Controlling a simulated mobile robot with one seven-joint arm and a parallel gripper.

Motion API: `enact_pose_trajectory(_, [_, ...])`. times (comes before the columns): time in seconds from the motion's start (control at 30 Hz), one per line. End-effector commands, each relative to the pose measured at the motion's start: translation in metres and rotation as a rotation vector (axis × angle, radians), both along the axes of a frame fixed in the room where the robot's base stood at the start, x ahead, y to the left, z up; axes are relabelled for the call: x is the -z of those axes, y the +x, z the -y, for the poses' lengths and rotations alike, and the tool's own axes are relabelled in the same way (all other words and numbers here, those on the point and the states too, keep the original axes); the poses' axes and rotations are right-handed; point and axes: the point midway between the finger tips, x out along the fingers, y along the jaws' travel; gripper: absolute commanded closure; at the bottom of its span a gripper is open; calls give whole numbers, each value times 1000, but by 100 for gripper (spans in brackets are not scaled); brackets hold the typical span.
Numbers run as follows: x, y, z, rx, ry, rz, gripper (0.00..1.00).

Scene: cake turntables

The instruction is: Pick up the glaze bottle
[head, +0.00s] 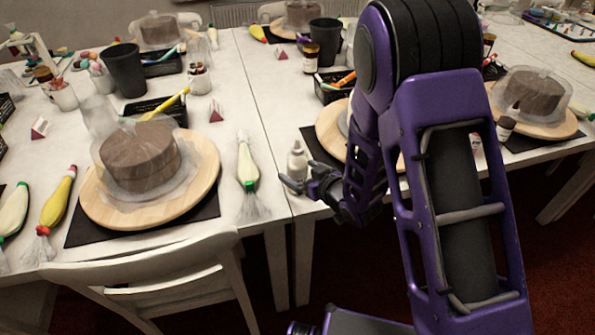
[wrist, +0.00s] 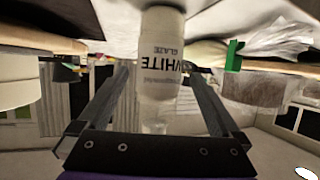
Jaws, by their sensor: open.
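The glaze bottle (head: 297,158) is small and white and stands upright near the front edge of the right-hand table. In the wrist view, which is upside down, the bottle (wrist: 163,60) shows a "WHITE GLAZE" label and a narrow clear tip. My gripper (head: 304,179) is open at the front side of the bottle in the head view. In the wrist view its two fingers (wrist: 159,78) lie on either side of the bottle, with visible gaps. I cannot tell how far past the bottle the fingertips reach.
A wooden turntable (head: 190,200) with a wrapped cake stands on the left table. Another turntable (head: 328,128) stands behind my arm, close to the bottle. A white piping bag (head: 247,168) lies left of the bottle. A white chair (head: 150,275) stands in front.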

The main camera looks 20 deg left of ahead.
Motion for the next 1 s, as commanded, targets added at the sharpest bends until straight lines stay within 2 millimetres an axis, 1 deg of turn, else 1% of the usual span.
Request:
enact_pose_trajectory(0.17, [7, 7, -8, -1, -1, -2, 0])
enact_pose_trajectory(0.3, [20, 20, -22, -3, -2, -1, 0])
enact_pose_trajectory(0.43, [25, 30, -33, -1, 0, 0, 0])
enact_pose_trajectory(0.53, [27, 34, -36, 0, -1, -1, 0])
enact_pose_trajectory(0.73, [26, 34, -36, 1, 0, -1, 0])
enact_pose_trajectory(0.77, [26, 34, -36, 1, 0, -1, 4])
enact_pose_trajectory(0.8, [26, 34, -36, 1, 0, -1, 11])
enact_pose_trajectory(0.87, [26, 34, -36, 0, 0, -1, 22])
enact_pose_trajectory(1.0, [26, 34, -35, 0, 0, 0, 47])
